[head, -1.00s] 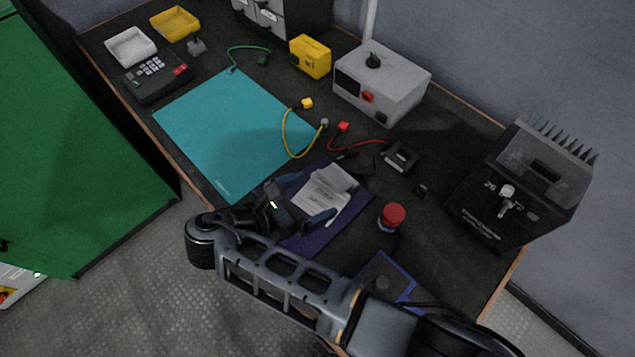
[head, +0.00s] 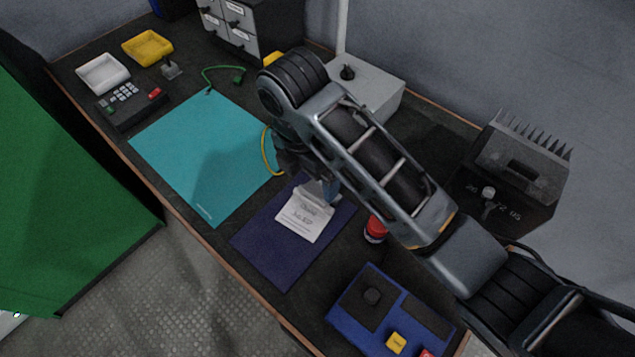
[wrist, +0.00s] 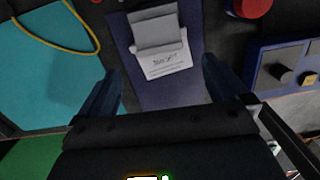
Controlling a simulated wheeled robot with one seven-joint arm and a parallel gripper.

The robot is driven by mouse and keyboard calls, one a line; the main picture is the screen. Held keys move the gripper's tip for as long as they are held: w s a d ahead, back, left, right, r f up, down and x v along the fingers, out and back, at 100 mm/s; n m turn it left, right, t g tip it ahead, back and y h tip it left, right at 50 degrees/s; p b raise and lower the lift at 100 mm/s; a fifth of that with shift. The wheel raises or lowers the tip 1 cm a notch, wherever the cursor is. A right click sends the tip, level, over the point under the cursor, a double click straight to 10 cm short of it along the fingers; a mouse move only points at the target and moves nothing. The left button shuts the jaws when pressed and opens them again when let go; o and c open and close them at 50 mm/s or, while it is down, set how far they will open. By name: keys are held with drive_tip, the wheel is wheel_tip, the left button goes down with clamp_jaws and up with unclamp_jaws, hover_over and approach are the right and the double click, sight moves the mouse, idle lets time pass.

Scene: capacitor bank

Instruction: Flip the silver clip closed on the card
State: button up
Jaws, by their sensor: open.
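The white card (head: 303,220) with printed text lies on a dark blue mat (head: 265,252), and it also shows in the wrist view (wrist: 165,66). The silver clip (wrist: 158,31) is a grey piece at the card's far end in the wrist view. I cannot tell its exact angle; in the head view my arm largely hides it. My gripper (wrist: 163,88) is open and empty. Its two dark blue fingers stand apart on either side of the mat in the wrist view, with the card and clip ahead of them. In the head view my wrist hangs over the card's far end.
A red-capped jar (head: 376,229) stands right of the mat, close under my arm. A blue control box (head: 345,322) is at the near right. A teal mat (head: 195,150) with a yellow cable (head: 265,152) lies left. A black finned unit (head: 530,165) stands at the right.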

sight(312, 194)
drive_tip(key=shift+w+d+r+y, duration=0.1)
drive_tip(key=shift+d+r+y, duration=0.15)
drive_tip(key=shift+r+y, duration=0.2)
wheel_tip(312, 194, down, 8)
drive_tip(key=shift+r, duration=0.25)
